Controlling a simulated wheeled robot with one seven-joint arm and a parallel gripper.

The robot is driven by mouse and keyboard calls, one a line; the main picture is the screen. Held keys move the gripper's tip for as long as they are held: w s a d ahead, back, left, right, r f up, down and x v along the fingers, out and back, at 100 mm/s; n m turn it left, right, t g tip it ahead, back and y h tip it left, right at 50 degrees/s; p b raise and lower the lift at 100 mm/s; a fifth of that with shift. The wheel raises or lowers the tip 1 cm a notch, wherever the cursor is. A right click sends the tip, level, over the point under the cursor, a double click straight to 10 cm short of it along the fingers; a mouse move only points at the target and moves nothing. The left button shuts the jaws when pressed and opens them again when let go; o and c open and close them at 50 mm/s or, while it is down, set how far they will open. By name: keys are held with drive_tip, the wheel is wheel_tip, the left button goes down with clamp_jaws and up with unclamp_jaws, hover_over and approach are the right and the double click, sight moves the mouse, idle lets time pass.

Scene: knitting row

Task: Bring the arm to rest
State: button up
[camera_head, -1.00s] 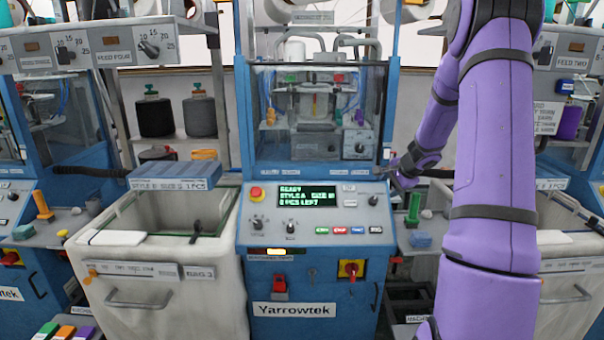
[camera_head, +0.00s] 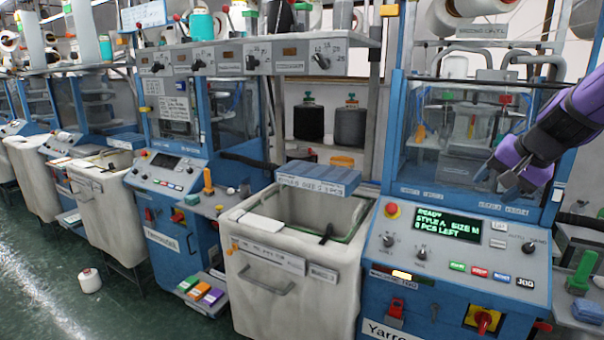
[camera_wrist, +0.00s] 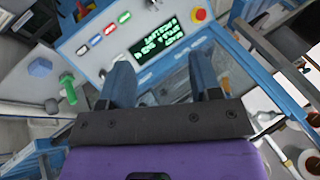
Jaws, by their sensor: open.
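My purple arm reaches in from the right edge of the head view. My gripper (camera_head: 498,182) is in front of the lower edge of the blue knitting machine's clear window (camera_head: 430,170), above its control panel (camera_head: 480,262). In the wrist view the two dark fingers of my gripper (camera_wrist: 161,70) stand apart with nothing between them. The panel's green-lit screen (camera_wrist: 157,40) shows beyond the fingertips. In the head view the screen (camera_head: 447,222) reads "READY, STYLE A". Whether the fingers touch the machine I cannot tell.
A pale bin (camera_head: 295,300) with an open top stands left of the machine, a blue-grey box (camera_head: 318,178) at its back. More machines line the row leftward. A white cone (camera_head: 90,281) stands on the green floor (camera_head: 60,310), which is otherwise mostly clear at lower left. A green peg (camera_head: 583,270) is at right.

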drive_tip(key=s+a+r+n, duration=0.1)
drive_tip(key=s+a+n, duration=0.1)
drive_tip(key=s+a, duration=0.2)
drive_tip(key=s+a+r+n+h, duration=0.1)
drive_tip(key=s+a+n, duration=0.2)
drive_tip(key=s, duration=0.8)
drive_tip(key=s+a+r+n+g, duration=0.1)
drive_tip(key=s+a+n, duration=0.2)
drive_tip(key=s, duration=0.4)
drive_tip(key=shift+s+a+h, duration=0.25)
drive_tip(key=shift+a+h, duration=0.15)
drive_tip(key=shift+a, duration=0.4)
drive_tip(key=shift+c, duration=0.5)
